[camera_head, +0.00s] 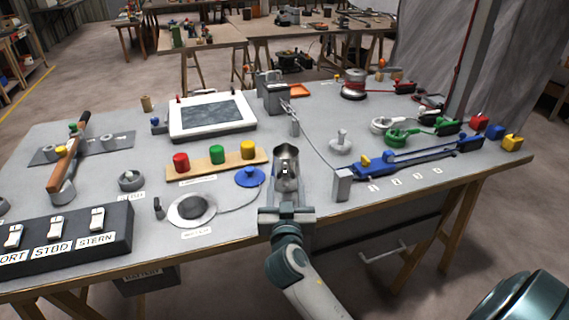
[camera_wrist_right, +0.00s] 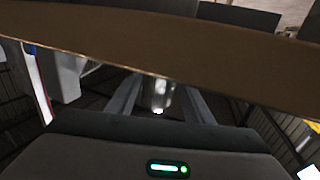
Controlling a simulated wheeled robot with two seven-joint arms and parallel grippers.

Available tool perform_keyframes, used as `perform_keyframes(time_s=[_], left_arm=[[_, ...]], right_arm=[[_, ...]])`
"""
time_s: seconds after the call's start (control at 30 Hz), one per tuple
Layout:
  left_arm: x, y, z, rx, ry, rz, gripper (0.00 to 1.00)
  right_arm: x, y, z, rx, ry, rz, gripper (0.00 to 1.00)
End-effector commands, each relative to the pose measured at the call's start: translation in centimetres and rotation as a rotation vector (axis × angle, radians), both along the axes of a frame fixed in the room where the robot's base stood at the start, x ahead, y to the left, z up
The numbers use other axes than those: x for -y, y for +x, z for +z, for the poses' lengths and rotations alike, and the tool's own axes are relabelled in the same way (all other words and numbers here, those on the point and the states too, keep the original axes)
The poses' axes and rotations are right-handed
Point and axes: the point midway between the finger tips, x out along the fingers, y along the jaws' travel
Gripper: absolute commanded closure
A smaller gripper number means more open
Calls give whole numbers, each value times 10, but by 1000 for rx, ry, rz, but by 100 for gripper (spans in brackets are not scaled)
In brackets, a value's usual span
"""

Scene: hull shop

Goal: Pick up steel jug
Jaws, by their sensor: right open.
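The steel jug (camera_head: 287,158) stands upright near the front edge of the grey workbench, a shiny metal vessel with its open top showing. My right gripper (camera_head: 287,190) reaches in from the front, with its open fingers at the lower part of the jug. Its palm and the fingers hide part of the jug's lower side. In the right wrist view the jug (camera_wrist_right: 158,92) shows as a bright metal shape between the two spread fingers. I cannot tell whether either finger touches it. My left gripper is not in view.
A blue round piece (camera_head: 251,177) and a round disc plate (camera_head: 192,209) lie left of the jug. A small grey block (camera_head: 343,185) and a long blue tool (camera_head: 412,160) are to the right. A brown band (camera_wrist_right: 160,45) crosses the wrist view.

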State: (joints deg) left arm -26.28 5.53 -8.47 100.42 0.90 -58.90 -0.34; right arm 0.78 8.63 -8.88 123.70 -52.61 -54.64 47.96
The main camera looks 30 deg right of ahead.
Motion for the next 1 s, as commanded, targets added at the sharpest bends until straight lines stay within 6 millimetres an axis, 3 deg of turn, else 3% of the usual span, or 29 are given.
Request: perform_keyframes(time_s=[0.53, 0.73, 1.0], left_arm=[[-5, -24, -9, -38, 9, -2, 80], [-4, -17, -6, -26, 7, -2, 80], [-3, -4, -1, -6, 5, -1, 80]], right_arm=[[0, -1, 0, 0, 0, 0, 53], [0, -1, 0, 1, 1, -1, 100], [0, -1, 1, 1, 0, -1, 100]])
